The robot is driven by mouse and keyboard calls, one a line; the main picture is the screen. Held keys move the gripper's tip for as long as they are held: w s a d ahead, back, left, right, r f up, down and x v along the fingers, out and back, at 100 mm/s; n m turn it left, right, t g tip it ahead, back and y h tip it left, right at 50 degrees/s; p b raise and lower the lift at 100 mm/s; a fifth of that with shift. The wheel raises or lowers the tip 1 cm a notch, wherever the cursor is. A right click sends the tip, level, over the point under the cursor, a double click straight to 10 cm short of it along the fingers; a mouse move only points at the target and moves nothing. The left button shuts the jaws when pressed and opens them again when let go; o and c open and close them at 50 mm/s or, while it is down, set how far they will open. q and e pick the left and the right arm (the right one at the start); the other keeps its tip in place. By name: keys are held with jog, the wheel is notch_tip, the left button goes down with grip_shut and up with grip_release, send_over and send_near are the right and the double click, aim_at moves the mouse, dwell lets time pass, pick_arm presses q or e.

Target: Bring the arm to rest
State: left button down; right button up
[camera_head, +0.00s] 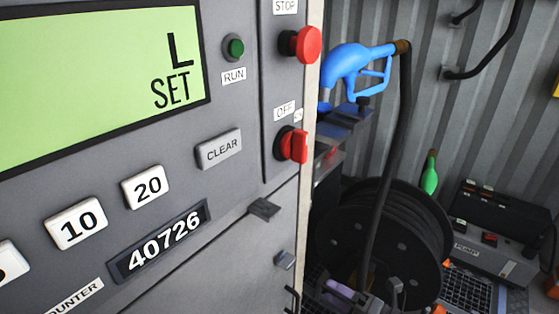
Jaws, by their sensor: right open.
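My right gripper (347,292) shows small and partly cut off at the bottom edge, right of the grey panel and in front of the hose reel. It is open, and I see nothing held in it. Its outline is hard to separate from the dark parts around it. My left gripper is not in view.
A grey control panel (232,190) with a green display (90,80) fills the left. A pump box (490,252) and green nozzle (429,178) stand right.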

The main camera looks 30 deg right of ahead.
jog(key=s+f+m+g+h, duration=0.45)
jog(key=f+m, duration=0.25)
jog(key=f, duration=0.4)
jog(key=s+f+m+g+h, duration=0.3)
jog(key=s+f+m, duration=0.35)
jog(key=f, duration=0.45)
jog(key=s+a+f+m+g, duration=0.3)
jog(key=s+a+f+g, duration=0.1)
jog(key=s, duration=0.5)
jog(key=s+a+f+m+g, duration=0.3)
jog(key=s+a+f+g, duration=0.1)
jog(key=s, duration=0.6)
jog(key=shift+a+f+g, duration=0.3)
jog(key=shift+f+g, duration=0.15)
jog(key=shift+f, duration=0.2)
jog(key=shift+m, duration=0.25)
